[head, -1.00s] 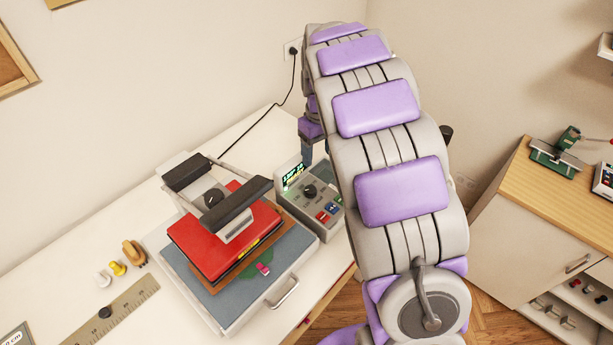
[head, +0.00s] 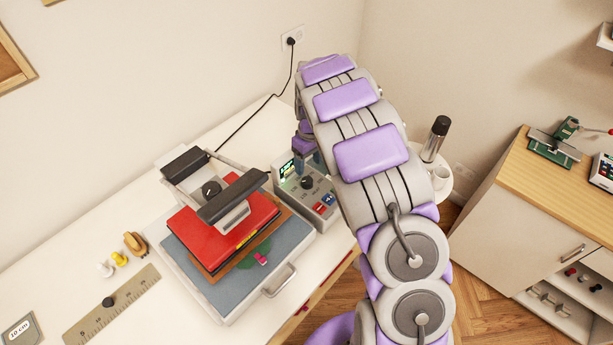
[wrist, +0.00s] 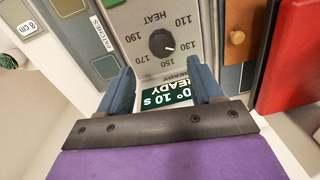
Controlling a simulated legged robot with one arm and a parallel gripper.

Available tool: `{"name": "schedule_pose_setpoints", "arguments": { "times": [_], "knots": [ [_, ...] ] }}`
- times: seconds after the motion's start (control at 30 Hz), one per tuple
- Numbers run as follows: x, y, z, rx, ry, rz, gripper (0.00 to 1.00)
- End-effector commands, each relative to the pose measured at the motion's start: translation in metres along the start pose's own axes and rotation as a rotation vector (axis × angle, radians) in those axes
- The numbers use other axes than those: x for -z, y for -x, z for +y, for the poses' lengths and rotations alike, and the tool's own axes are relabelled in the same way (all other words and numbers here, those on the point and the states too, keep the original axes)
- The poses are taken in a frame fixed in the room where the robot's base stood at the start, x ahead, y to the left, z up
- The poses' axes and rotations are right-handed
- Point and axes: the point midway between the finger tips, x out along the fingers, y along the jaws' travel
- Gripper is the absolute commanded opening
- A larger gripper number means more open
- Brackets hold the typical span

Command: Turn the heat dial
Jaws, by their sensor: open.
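The heat dial is a black round knob (wrist: 162,42) on a grey control panel, ringed by numbers from 110 to 190. Its white mark points roughly between 130 and 150. It also shows in the head view (head: 307,182), on the control box (head: 318,200) right of the heat press. My gripper (wrist: 163,74) is open and empty, its two blue fingers spread either side of the panel's display (wrist: 168,93). The dial lies just beyond the fingertips, between their lines, and appears untouched.
The heat press, with a red plate (head: 205,238) and black handle (head: 235,197), stands close left of the box. A cable (head: 262,108) runs to the wall socket. A ruler (head: 110,308) and small tools lie at left. A flask (head: 436,138) stands behind my arm.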

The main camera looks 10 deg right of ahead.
Motion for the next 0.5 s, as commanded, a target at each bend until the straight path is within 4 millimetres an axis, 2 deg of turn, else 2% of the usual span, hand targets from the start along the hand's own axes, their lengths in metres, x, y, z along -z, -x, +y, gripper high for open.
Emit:
{"name": "schedule_pose_setpoints", "arguments": {
  "times": [0.1, 0.23, 0.5],
  "knots": [
    [0.0, -0.025, -0.003, 0.001, 0.0, -0.006, 0.65],
    [-0.001, -0.046, -0.004, 0.001, -0.002, -0.007, 0.65],
    [0.0, -0.066, -0.004, -0.001, 0.0, -0.004, 0.65]
  ]
}}
